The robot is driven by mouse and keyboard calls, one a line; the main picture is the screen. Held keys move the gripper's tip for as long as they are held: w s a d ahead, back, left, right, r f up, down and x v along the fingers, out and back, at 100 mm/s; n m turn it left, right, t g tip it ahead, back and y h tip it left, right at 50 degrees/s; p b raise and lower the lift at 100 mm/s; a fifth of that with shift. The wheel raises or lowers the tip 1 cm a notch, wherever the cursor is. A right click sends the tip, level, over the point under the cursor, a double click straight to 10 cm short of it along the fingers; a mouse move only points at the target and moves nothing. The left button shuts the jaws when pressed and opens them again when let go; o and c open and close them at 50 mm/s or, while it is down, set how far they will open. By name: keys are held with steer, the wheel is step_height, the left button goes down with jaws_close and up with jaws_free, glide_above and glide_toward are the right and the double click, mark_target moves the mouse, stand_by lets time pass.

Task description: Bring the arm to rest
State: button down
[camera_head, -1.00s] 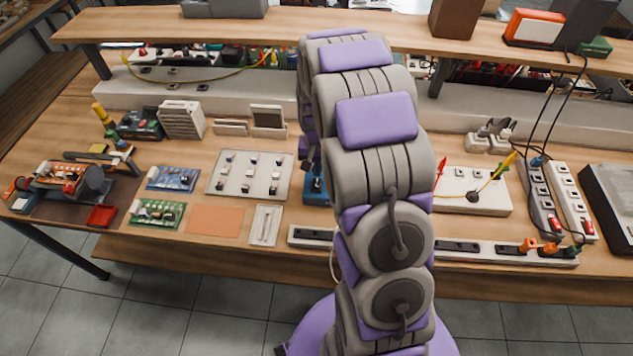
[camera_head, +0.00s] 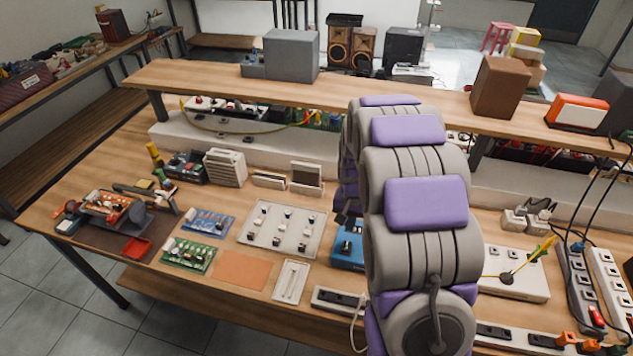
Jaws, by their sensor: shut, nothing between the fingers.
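My arm, grey with purple pads, rises from the bottom right of centre and bends over at the top. Its far part comes down behind the near links, and only a strip of it shows along their left side. At its lower end, the dark tip of my gripper (camera_head: 346,216) shows in part, just above and beside a blue box (camera_head: 348,248) on the workbench (camera_head: 222,275). The gripper is shut and empty. Most of it is hidden behind my arm, and I cannot tell its exact height above the bench.
A white switch panel (camera_head: 283,230), green board (camera_head: 188,254) and orange mat (camera_head: 242,270) lie left of the arm. A white box with a meter (camera_head: 515,285) and power strips (camera_head: 580,285) are right. A raised shelf (camera_head: 385,95) crosses behind. Grey floor (camera_head: 60,300) is clear at lower left.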

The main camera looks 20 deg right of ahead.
steer(key=s+a+r+n, duration=0.2)
steer(key=s+a+r, duration=0.2)
steer(key=s, duration=0.6)
steer(key=s+a+r+n+g, duration=0.1)
steer(key=s+a+r, duration=0.4)
steer(key=s, duration=0.6)
steer(key=s+a+r+n, duration=0.3)
steer(key=s+a+r, duration=0.2)
steer(key=s, duration=0.6)
step_height(320, 180, up, 2)
steer(key=shift+r+n+g, duration=0.2)
steer(key=shift+n+g, duration=0.2)
steer(key=shift+s+a, duration=0.1)
